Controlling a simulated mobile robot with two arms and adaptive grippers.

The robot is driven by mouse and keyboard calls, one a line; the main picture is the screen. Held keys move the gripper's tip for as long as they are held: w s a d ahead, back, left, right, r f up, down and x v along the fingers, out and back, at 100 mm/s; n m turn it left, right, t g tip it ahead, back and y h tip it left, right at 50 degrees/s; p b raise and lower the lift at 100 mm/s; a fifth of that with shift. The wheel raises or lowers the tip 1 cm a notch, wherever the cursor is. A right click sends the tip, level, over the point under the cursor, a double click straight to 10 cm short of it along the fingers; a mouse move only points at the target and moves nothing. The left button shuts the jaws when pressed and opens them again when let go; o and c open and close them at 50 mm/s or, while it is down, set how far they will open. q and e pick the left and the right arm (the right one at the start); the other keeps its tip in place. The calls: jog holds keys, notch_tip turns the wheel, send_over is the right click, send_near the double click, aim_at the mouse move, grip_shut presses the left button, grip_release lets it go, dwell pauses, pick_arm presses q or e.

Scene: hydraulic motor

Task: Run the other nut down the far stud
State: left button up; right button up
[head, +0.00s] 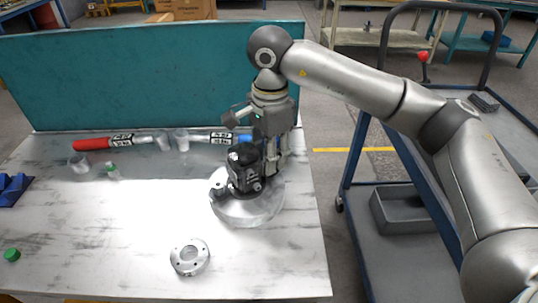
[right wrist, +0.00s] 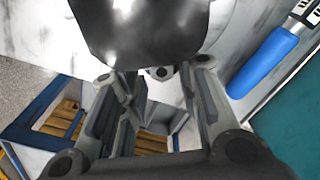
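The black hydraulic motor (head: 244,171) stands on a pale round base (head: 240,212) near the table's right side. My right gripper (head: 272,158) points down at the motor's right side. In the right wrist view the gripper (right wrist: 155,78) has its two fingers spread apart, with the dark motor body (right wrist: 140,30) across the top. A small grey part with a dark centre (right wrist: 158,72) shows between and beyond the fingertips; I cannot tell whether it is a nut or a stud end. The far stud is not clear in the head view. My left gripper is not in view.
A metal ring flange (head: 190,257) lies at the front. A red-handled tool (head: 95,143) and a blue-handled tool (right wrist: 262,62) lie along the teal panel (head: 150,75). A green cap (head: 12,254) and blue block (head: 12,188) are at left.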

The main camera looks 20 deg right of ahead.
jog(key=shift+w+d+f, duration=0.1)
jog(key=shift+w, duration=0.05)
jog(key=shift+n+b, duration=0.35)
jog(key=shift+n, duration=0.55)
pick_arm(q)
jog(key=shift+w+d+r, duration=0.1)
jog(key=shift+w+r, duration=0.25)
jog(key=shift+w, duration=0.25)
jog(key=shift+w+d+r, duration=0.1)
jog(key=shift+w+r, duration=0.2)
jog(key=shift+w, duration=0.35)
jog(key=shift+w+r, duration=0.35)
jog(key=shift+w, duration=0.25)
pick_arm(e)
jog(key=shift+n, duration=1.4)
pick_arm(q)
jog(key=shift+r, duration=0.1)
pick_arm(e)
grip_shut()
jog(key=m, duration=0.3)
jog(key=shift+b, duration=0.3)
jog(key=m, duration=0.2)
jog(key=shift+m, duration=0.3)
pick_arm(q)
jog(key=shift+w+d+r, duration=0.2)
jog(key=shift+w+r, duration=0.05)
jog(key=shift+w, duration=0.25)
